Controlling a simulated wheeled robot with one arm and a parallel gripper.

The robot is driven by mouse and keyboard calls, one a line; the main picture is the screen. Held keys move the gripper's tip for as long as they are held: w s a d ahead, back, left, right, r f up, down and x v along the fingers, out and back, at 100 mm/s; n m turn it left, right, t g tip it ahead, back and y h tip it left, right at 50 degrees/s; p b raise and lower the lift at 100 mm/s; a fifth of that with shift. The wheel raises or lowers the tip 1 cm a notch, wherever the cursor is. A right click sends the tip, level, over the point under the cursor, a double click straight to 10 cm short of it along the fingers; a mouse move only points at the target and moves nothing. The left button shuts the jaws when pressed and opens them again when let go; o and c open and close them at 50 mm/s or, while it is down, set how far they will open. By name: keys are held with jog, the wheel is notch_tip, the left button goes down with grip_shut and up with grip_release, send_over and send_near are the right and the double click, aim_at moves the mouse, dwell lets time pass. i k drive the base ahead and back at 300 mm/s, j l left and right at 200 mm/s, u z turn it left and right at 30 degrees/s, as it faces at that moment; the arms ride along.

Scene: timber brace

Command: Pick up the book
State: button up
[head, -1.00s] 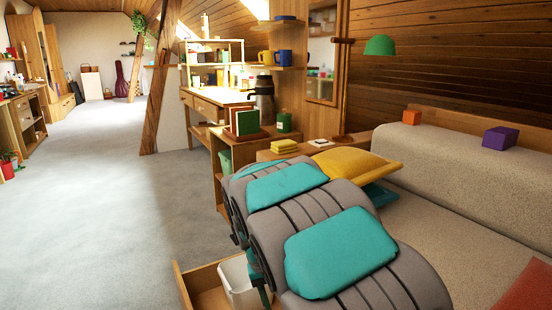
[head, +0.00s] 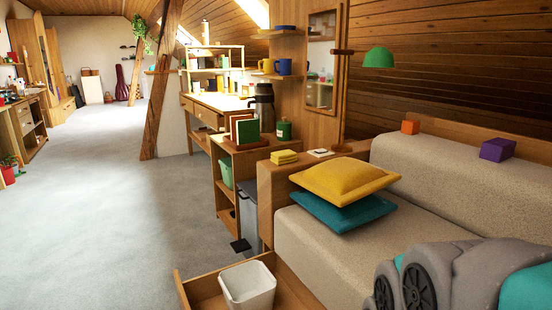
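A green upright book (head: 247,132) stands on the low wooden cabinet in the middle of the head view. A reddish-brown upright piece, perhaps another book's cover, shows with pale edges just left of it. My gripper is not in view. Only grey and teal parts of my arm show, at the bottom right, well apart from the book.
A dark green jar (head: 284,131) and a steel flask (head: 264,106) stand near the book. The sofa's wooden arm (head: 270,192) holds a yellow stack (head: 284,157). A white bin (head: 247,286) sits low in front. The grey floor (head: 120,230) is clear at left.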

aim_at(247, 130)
jog(key=k+j+u, duration=0.15)
jog(key=j, duration=0.2)
jog(key=k+j+u, duration=0.2)
jog(key=j, duration=0.15)
jog(key=k+j+u, duration=0.15)
jog(key=j, duration=0.25)
jog(key=i+j+u, duration=0.3)
jog(key=i, duration=0.2)
jog(key=i+j+u, duration=0.15)
jog(key=i+u, duration=0.15)
jog(key=i, duration=0.25)
jog(key=i+u, duration=0.25)
jog(key=i, duration=0.3)
